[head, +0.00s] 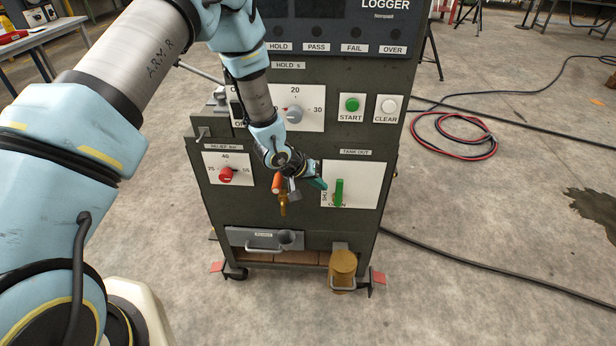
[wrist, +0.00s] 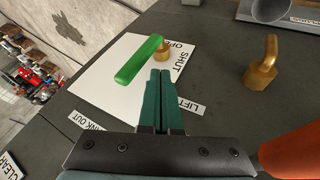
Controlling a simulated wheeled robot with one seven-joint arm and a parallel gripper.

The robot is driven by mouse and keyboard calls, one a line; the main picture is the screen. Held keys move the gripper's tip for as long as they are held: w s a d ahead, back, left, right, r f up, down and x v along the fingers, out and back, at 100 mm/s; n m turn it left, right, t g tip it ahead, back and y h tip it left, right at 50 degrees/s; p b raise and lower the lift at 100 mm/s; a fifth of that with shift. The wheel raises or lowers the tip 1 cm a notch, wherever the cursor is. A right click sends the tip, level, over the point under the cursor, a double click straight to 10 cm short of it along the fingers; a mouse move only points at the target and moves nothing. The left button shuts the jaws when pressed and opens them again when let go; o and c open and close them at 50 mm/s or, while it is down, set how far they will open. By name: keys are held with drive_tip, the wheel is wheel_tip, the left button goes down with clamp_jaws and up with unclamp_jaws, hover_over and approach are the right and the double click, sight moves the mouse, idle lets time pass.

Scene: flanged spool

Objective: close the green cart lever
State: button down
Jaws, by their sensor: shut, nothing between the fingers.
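The green lever (head: 339,192) sits upright on a white plate (head: 368,180) under the TANK OUT label on the cart's front. In the wrist view the lever (wrist: 138,60) is a green bar lying diagonally, beside a small brass fitting (wrist: 163,52). SHUT and OPEN are printed on the plate near it. My gripper (head: 320,184) is just left of the lever in the head view. In the wrist view its teal fingers (wrist: 160,78) are together and empty, pointing at the plate beside the lever, with a small visible gap to it.
A brass hook (wrist: 262,64) and an orange part (wrist: 292,150) are close to my gripper. A red knob (head: 226,174) is at the left, START (head: 351,104) and CLEAR (head: 388,106) buttons above. Cables cross the floor at right.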

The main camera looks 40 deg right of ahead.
drive_tip(key=shift+s+d, duration=0.65)
drive_tip(key=shift+d, duration=0.15)
drive_tip(key=shift+d, duration=0.1)
